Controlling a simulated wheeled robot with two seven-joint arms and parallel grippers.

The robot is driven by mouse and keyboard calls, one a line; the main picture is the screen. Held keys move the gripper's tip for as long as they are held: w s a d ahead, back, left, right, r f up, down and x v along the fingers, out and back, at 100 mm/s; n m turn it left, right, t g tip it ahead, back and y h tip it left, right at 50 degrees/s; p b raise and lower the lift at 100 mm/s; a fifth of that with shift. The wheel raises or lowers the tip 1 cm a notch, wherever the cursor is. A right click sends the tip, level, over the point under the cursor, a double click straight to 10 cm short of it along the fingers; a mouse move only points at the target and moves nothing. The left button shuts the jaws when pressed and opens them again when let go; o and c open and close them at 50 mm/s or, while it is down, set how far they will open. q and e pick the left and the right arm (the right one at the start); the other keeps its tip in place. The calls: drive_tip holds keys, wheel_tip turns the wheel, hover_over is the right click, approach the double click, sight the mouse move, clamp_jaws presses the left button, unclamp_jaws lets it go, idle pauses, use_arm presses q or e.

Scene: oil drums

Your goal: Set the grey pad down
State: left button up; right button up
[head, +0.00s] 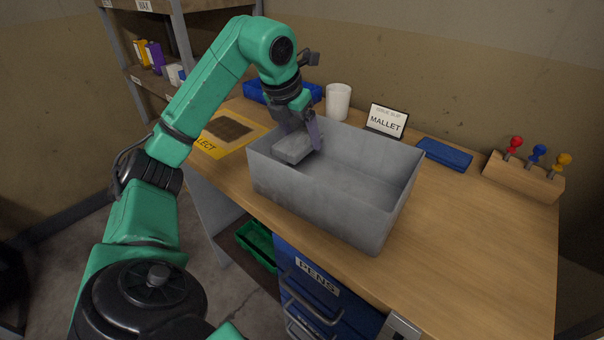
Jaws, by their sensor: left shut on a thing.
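The grey pad (292,149) is a small flat block at the left end of the open grey bin (318,205) on the workbench. My left gripper (303,140) points down there and is shut on the pad. The pad is at about the height of the bin's rim, inside its outline in the picture. I cannot tell whether it touches the bin. The gripper fingers hide part of the pad. My right gripper is not in view.
A yellow mat with a brown patch (229,128) lies left of the bin. Behind stand a white cup (338,102) and a MALLET card (386,121). A blue case (445,154) and a wooden block with coloured knobs (523,177) are right. The bench's right front is clear.

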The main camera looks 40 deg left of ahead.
sight(304, 171)
use_arm(q)
wheel_tip(304, 171, down, 8)
drive_tip(key=shift+d+r+b, duration=0.1)
drive_tip(key=shift+r+b, duration=0.1)
drive_tip(key=shift+b, duration=1.05)
drive_tip(key=shift+f, duration=0.2)
drive_tip(key=shift+r, duration=0.1)
drive_tip(key=o, duration=1)
drive_tip(key=shift+o, duration=0.2)
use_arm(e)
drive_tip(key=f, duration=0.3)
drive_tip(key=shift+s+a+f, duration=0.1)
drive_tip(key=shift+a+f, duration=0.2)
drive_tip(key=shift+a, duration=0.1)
